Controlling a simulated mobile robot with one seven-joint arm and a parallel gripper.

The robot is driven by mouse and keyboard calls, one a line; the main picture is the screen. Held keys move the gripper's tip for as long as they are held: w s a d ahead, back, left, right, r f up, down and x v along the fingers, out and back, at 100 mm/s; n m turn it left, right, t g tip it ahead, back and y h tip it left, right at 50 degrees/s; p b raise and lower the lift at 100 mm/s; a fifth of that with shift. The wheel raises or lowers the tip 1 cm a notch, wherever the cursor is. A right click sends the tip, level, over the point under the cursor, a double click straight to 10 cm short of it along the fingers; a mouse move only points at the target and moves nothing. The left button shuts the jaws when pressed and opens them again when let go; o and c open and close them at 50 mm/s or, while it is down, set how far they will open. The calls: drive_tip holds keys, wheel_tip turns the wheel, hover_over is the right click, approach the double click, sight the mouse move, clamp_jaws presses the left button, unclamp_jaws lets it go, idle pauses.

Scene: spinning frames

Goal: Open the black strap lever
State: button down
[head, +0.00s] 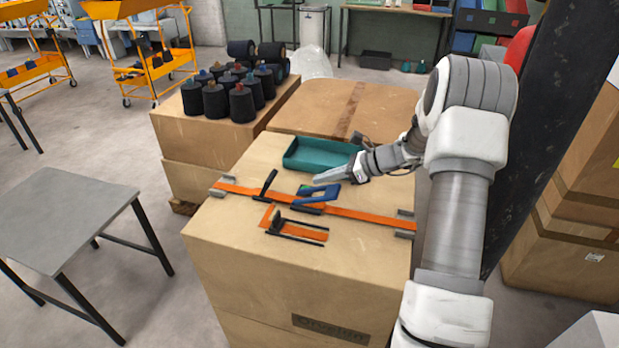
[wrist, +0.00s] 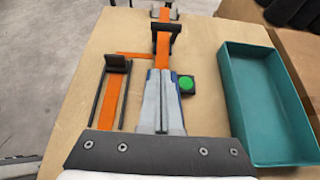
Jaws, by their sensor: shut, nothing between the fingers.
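An orange strap (head: 359,214) runs across the top of a large cardboard box. A black lever (head: 268,184) stands tilted up on the strap's left part; in the wrist view it shows as a black frame (wrist: 176,38) across the strap, beyond my fingertips. My gripper (head: 318,175) is shut and empty, pointing left above the strap; in the wrist view its fingers (wrist: 160,74) lie together, apart from the lever. A blue tool (head: 319,195) lies by the strap below my gripper, mostly hidden by the fingers in the wrist view. A green button (wrist: 187,85) shows beside them.
A second orange strap piece with a black buckle frame (head: 301,233) lies nearer the front. A teal tray (head: 319,167) stands behind the strap, to the right in the wrist view. Black spools (head: 214,101) stand on another box behind left. The box top's front is clear.

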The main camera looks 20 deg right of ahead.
sight(268, 184)
drive_tip(key=b+x, duration=0.1)
drive_tip(key=x, duration=0.8)
drive_tip(key=shift+s, duration=0.1)
drive_tip(key=shift+w+a+r, duration=0.25)
drive_tip(key=shift+w+a, duration=0.1)
drive_tip(key=shift+a, duration=0.15)
drive_tip(key=shift+w+a+r, duration=0.2)
drive_tip(key=shift+w+a, duration=0.15)
drive_tip(key=shift+a, duration=0.15)
drive_tip(key=shift+w+a+r, duration=0.15)
drive_tip(key=shift+w+a, duration=0.2)
drive_tip(key=shift+a, duration=0.1)
drive_tip(key=shift+r+p, duration=0.1)
drive_tip(key=shift+p, duration=0.2)
drive_tip(key=shift+w+a+r+h+p, duration=0.15)
drive_tip(key=shift+h+p, duration=0.15)
drive_tip(key=shift+p, duration=0.25)
